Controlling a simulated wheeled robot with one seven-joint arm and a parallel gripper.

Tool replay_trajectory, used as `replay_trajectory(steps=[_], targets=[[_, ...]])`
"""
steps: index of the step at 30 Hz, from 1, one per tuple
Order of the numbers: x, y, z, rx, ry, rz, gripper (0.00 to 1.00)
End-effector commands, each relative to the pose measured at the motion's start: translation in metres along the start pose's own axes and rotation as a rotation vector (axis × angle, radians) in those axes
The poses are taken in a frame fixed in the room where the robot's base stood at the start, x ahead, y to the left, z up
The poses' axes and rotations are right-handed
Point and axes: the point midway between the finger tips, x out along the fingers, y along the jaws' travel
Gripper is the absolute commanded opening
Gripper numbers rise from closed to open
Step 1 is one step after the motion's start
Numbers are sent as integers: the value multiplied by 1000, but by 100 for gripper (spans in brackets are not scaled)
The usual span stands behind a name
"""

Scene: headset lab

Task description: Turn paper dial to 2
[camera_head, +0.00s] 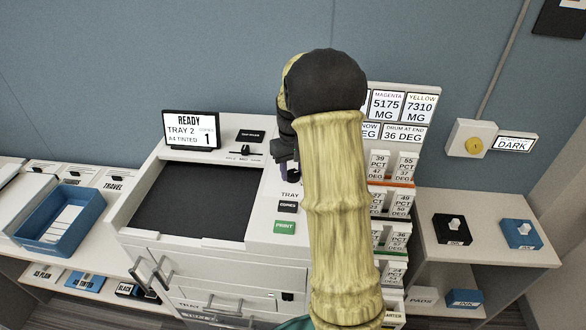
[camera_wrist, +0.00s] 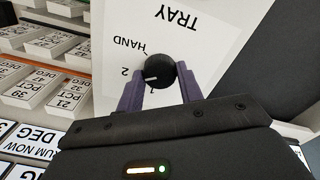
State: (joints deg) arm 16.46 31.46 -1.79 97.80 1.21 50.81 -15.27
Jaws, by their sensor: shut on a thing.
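The paper dial (camera_wrist: 153,70) is a round black knob with a white mark, on a white panel lettered TRAY, HAND and 2. Another label below it is partly hidden. My gripper (camera_wrist: 158,74) has its two purple fingers on opposite sides of the knob and is shut on it. The white mark sits on the knob's lower left, near the side of the 2; its exact setting is hard to tell. In the head view my gripper (camera_head: 286,180) is over the printer's right panel, and my arm hides the dial. The printer screen (camera_head: 191,130) reads READY, TRAY 2, A4 TINTED, copies 1.
The COPIES button (camera_head: 287,206) and green PRINT button (camera_head: 284,227) are just below the gripper. Racks of labelled cards (camera_head: 404,170) stand close on the right. A blue tray (camera_head: 57,220) is on the left counter; a yellow knob (camera_head: 473,145) is on the wall.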

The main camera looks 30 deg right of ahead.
Motion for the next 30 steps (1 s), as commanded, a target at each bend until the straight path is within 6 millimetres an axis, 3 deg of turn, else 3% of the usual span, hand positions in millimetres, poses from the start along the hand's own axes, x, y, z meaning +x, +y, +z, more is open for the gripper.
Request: replay_trajectory(steps=[12,13,16,25,30], targets=[[-1,0,-1,10,5,1,14],[-1,0,-1,10,5,1,38],[-1,0,-1,10,5,1,58],[-1,0,0,10,2,1,58],[-11,0,-1,10,4,1,58]])
